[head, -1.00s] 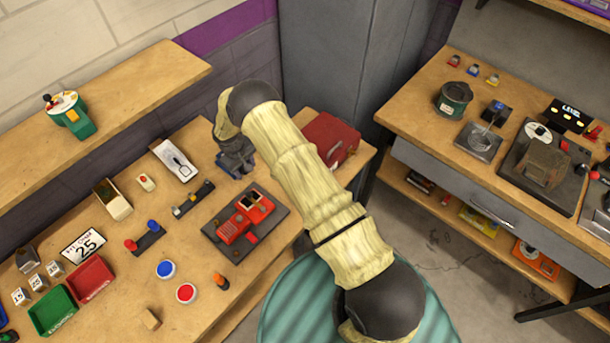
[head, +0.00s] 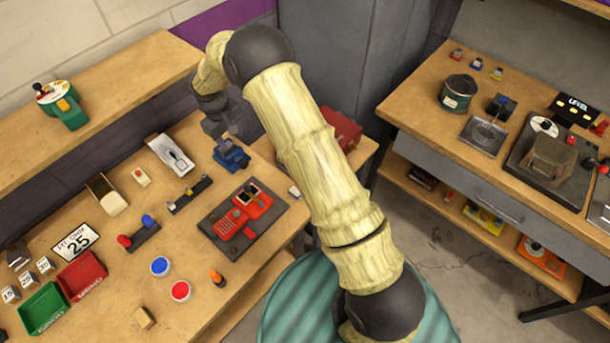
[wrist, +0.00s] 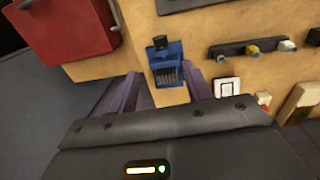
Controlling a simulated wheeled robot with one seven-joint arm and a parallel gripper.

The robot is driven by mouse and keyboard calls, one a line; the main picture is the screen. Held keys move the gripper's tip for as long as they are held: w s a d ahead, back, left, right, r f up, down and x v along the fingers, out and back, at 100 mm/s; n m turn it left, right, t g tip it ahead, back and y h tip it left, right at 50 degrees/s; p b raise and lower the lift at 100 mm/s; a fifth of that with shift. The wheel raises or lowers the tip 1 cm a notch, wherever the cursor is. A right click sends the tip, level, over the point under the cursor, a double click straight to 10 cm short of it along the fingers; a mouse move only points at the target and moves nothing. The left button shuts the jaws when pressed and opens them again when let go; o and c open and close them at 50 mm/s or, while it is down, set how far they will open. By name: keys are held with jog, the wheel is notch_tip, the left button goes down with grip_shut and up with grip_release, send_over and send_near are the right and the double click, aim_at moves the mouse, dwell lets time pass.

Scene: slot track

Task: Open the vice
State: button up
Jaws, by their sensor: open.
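A small blue vice (head: 232,155) stands at the back of the left workbench, beside the red toolbox. In the wrist view the blue vice (wrist: 165,65) shows ahead, between my two fingers, with a ridged face and a dark piece on top. Whether its jaws are apart I cannot tell. My gripper (head: 222,130) is open and empty, a little above and to the left of the vice in the head view. Its fingers (wrist: 163,90) are spread, with the vice apart from them.
The red toolbox (head: 340,130) stands right of the vice, partly behind my arm. A red device on a dark plate (head: 238,225) lies in front. A rail with knobs (head: 190,194) and a white switch plate (head: 170,155) lie left. A shelf (head: 110,90) runs behind.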

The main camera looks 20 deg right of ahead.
jog(key=s+d+r+m+t+y+b, duration=0.1)
jog(key=s+d+m+b, duration=0.4)
jog(key=s+d+b, duration=0.6)
jog(key=s+d+r, duration=0.1)
jog(key=s+d, duration=0.5)
jog(key=s, duration=0.2)
jog(key=shift+s+r+t+b, duration=0.15)
jog(key=shift+s+t+b, duration=0.15)
jog(key=shift+s+b, duration=0.1)
jog(key=shift+w, duration=0.15)
jog(key=s+d+m, duration=0.1)
jog(key=s+d, duration=0.1)
jog(key=s, duration=0.5)
jog(key=shift+d+m, duration=0.25)
jog(key=shift+m, duration=0.15)
